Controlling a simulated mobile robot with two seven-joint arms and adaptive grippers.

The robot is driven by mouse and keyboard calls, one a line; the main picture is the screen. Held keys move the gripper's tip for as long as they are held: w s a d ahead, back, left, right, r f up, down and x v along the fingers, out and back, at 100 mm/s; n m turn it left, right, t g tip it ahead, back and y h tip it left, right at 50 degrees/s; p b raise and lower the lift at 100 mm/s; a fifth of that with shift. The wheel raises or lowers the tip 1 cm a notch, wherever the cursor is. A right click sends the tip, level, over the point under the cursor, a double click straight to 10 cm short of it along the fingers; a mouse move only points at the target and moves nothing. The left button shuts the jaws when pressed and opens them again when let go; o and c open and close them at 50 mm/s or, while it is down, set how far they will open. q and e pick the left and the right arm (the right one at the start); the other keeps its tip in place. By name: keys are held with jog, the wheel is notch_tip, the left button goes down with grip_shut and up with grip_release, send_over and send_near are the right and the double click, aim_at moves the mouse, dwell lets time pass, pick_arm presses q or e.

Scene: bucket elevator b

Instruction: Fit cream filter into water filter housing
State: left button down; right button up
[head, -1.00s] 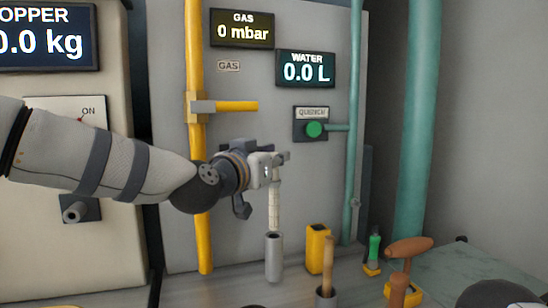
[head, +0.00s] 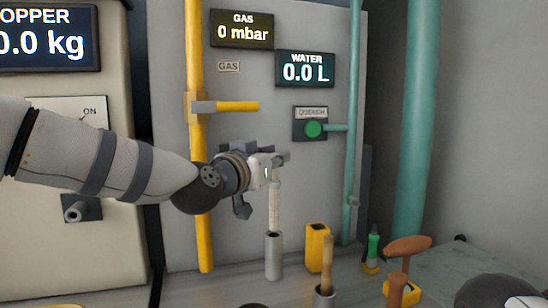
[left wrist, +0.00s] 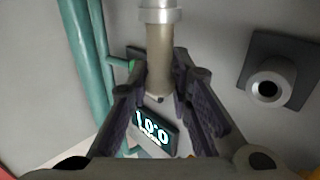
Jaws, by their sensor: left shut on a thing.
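The cream filter (head: 274,208) is a slim pale stick, held upright by my left gripper (head: 276,166). The gripper is shut on its upper part. The water filter housing (head: 274,258) is a grey upright cylinder with an open top, standing on the bench directly below. The filter's lower end is at the housing's mouth; I cannot tell whether it is inside the rim. In the left wrist view the filter (left wrist: 160,62) is between the two finger pads, in line with a pale ring at the top edge. My right gripper's fingers do not show.
A yellow open-topped holder (head: 317,248) and a grey cup (head: 324,298) with a wooden handle stand right of the housing. A green-handled tool (head: 373,246) and an orange-brown handled tool (head: 407,246) are farther right. A yellow pipe (head: 205,240) runs behind my left wrist.

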pick_arm(q)
send_over(272, 212)
jog(key=shift+w+d+f+b, duration=0.1)
jog(key=shift+w+f, duration=0.05)
jog(key=shift+f, duration=0.7)
jog(key=shift+w+d+f+b, duration=0.1)
jog(key=shift+w+f, duration=0.05)
jog(key=shift+f, duration=0.65)
jog(key=shift+w+f+b, duration=0.1)
jog(key=shift+w+f, duration=0.05)
jog(key=shift+f, duration=0.7)
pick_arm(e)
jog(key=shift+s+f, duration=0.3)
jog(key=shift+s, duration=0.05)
pick_arm(q)
jog(key=shift+f+b, duration=0.45)
jog(key=shift+f, duration=2.65)
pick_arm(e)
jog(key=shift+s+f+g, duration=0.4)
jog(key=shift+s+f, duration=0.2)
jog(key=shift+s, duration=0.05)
pick_arm(q)
jog(key=c, duration=1.4)
grip_release()
jog(key=shift+o, duration=0.2)
jog(key=shift+s, duration=0.1)
jog(key=v, duration=0.7)
jog(key=shift+a, duration=0.15)
jog(key=shift+s, duration=0.2)
